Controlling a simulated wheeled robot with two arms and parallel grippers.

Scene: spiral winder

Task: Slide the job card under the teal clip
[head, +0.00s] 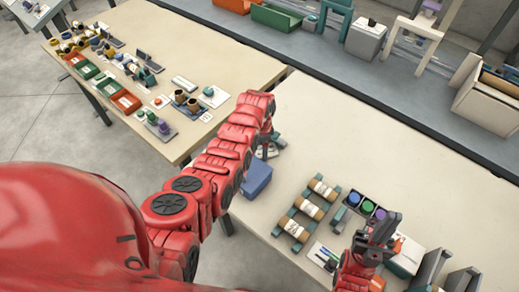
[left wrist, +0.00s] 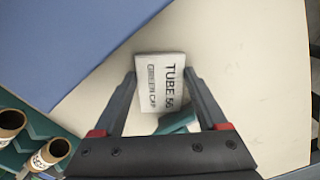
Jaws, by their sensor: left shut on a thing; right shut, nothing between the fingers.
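The white job card (left wrist: 160,85), printed "TUBE 56 GREEN CAP", lies between the fingertips of my left gripper (left wrist: 160,76) in the left wrist view. The gripper is shut on the card by its two sides. A teal piece (left wrist: 178,122) shows at the card's near edge, between the fingers; I cannot tell whether it is the clip or whether the card is under it. In the head view my left arm hides most of this spot. My right gripper (head: 376,238) is shut and empty, above the right part of the table near the colored caps.
A blue box (head: 257,179) stands close to my left gripper. A teal rack with labelled tubes (head: 306,208) and a holder with blue, green and purple caps (head: 367,206) stand to the right. The table behind them (head: 340,130) is clear. Another table (head: 200,60) holds many parts.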

